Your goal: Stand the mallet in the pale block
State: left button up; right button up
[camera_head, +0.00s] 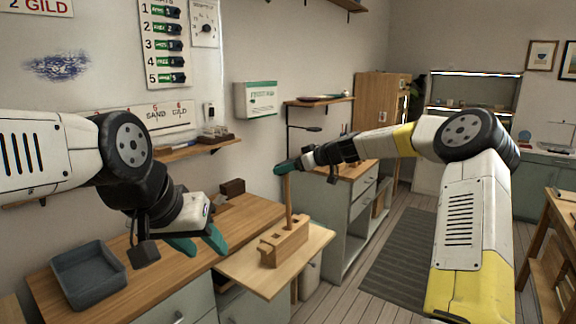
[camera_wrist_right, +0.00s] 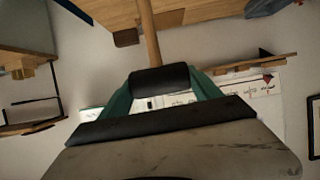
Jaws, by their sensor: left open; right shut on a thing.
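The pale block (camera_head: 287,246) is a stepped wooden block with dark openings, on a light wooden leaf at the bench's right end. The mallet has a slim wooden handle (camera_head: 288,203), hanging almost upright from my right gripper (camera_head: 284,168). In the right wrist view, the teal fingers are shut on its dark cylindrical head (camera_wrist_right: 160,80), with the handle (camera_wrist_right: 149,35) running away. The handle's lower end meets the block's top in the head view; I cannot tell whether it is inside a hole. My left gripper (camera_head: 198,243) is open and empty above the bench.
A blue-grey tray (camera_head: 67,265) sits on the bench's left part. A dark brown block (camera_head: 232,187) stands at the back by the wall. The light leaf (camera_head: 242,272) is bare around the pale block. A wall shelf (camera_head: 197,149) hangs above the bench.

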notch_tip(320, 180, down, 6)
jog(key=shift+f, duration=0.25)
dwell(2.5)
jog(key=o, duration=1.7)
jog(key=v, duration=0.9)
notch_tip(320, 180, up, 6)
jog(key=shift+f, duration=0.1)
dwell(0.3)
jog(key=shift+s, duration=0.1)
